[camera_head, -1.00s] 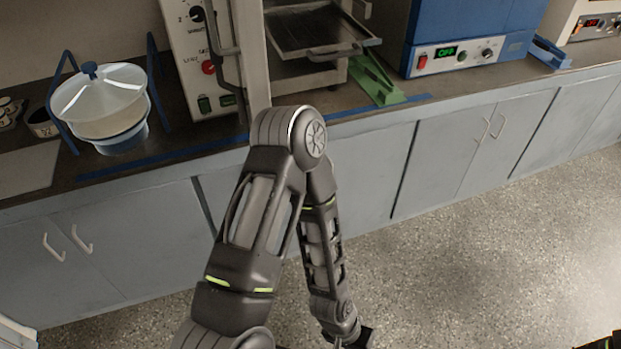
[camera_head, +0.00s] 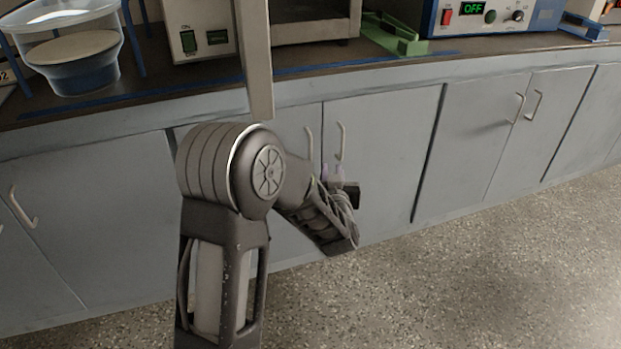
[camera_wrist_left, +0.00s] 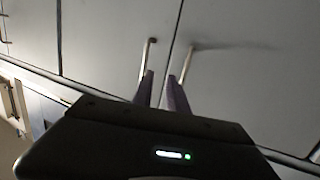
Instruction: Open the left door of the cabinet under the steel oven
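The grey cabinet under the steel oven (camera_head: 310,24) has a left door (camera_head: 294,125) and a right door (camera_head: 385,130). The left door handle (camera_head: 310,143) and right door handle (camera_head: 340,142) are upright bars on either side of the seam. My left gripper (camera_head: 338,172) is in front of the doors, near the handles' lower ends. In the left wrist view its two purple fingers (camera_wrist_left: 160,88) are apart, with nothing seen between them. They overlap the lower parts of the left handle (camera_wrist_left: 148,52) and right handle (camera_wrist_left: 187,62); contact cannot be told. My right gripper is out of view.
The oven's open door (camera_head: 256,60) hangs past the counter edge, above my left arm. A blue oven (camera_head: 480,18), a green piece (camera_head: 395,38) and a clear-lidded blue tub (camera_head: 75,65) stand on the counter. The speckled floor (camera_head: 470,270) is clear at right.

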